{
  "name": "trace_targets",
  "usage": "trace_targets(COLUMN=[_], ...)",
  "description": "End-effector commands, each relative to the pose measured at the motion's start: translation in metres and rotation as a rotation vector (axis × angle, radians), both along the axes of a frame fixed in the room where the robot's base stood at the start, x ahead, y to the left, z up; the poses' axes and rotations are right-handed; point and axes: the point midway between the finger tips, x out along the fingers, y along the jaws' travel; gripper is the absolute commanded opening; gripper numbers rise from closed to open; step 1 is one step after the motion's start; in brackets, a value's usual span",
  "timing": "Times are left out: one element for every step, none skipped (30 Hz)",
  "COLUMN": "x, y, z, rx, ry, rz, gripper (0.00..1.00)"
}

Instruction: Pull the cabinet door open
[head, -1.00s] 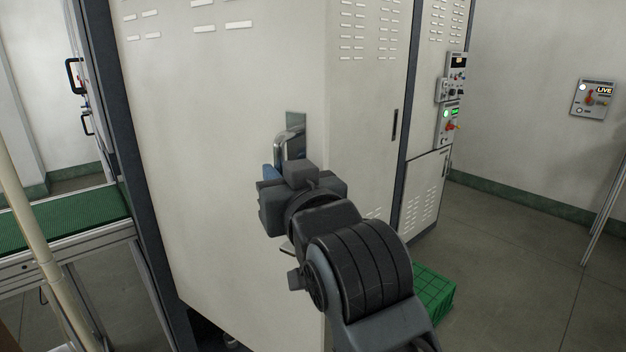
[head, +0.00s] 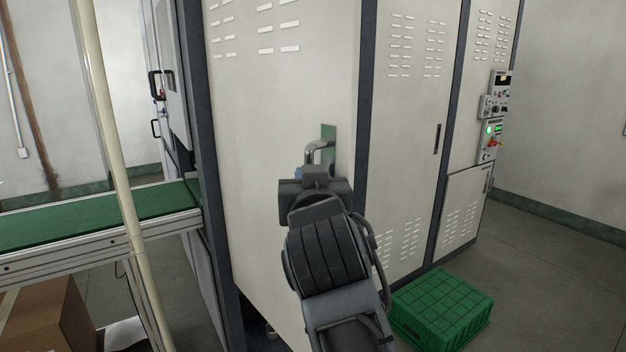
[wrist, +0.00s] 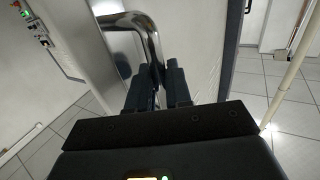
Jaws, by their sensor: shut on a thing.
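The pale cabinet door (head: 265,150) stands ajar in the head view, at a different angle from the cabinet front to its right. Its bottom edge slants toward me. A bent silver handle (head: 318,148) sits near its right edge on a small plate. My gripper (head: 314,176) is at the handle, with its fingers mostly hidden by my wrist. In the wrist view, my gripper (wrist: 158,85) is shut on the lower part of the shiny handle (wrist: 147,38), one dark finger on each side.
A green crate (head: 442,308) lies on the floor to the right. A green conveyor (head: 95,218) and a cream pole (head: 112,130) stand at left, with a cardboard box (head: 45,318) below. Control boxes (head: 493,125) hang at right. The floor at far right is clear.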

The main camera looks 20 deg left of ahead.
Motion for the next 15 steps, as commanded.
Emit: trace_targets(x=[-0.0068,-0.0068,-0.0068,-0.0068,-0.0069,-0.0069,-0.0068,-0.0066,-0.0063,-0.0059,-0.0055,-0.0051,-0.0048,-0.0045,-0.0043], y=[0.0128,0.0128,0.0128,0.0127,0.0127,0.0126,0.0122,0.0119,0.0111,0.0104,0.0097,0.0088,0.0083,0.0079,0.0073], z=[0.0052,0.0053,0.0053,0.0053,0.0056,0.0055,0.0054,0.0051,0.0047,0.0044,0.0041,0.0038,0.0035,0.0033,0.0031], rx=[0.006,0.005,0.005,0.005,0.005,0.005,0.005,0.005,0.004,0.004,0.004,0.003,0.003,0.003,0.002], ry=[-0.008,-0.009,-0.009,-0.009,-0.01,-0.01,-0.01,-0.009,-0.008,-0.008,-0.007,-0.008,-0.007,-0.007,-0.006], rz=[0.026,0.026,0.026,0.026,0.026,0.026,0.025,0.025,0.023,0.022,0.02,0.018,0.017,0.016,0.015], gripper=[0.0,0.0,0.0,0.21,0.24,0.28,0.31,0.33,0.37,0.37,0.37,0.37,0.37,0.37,0.37])
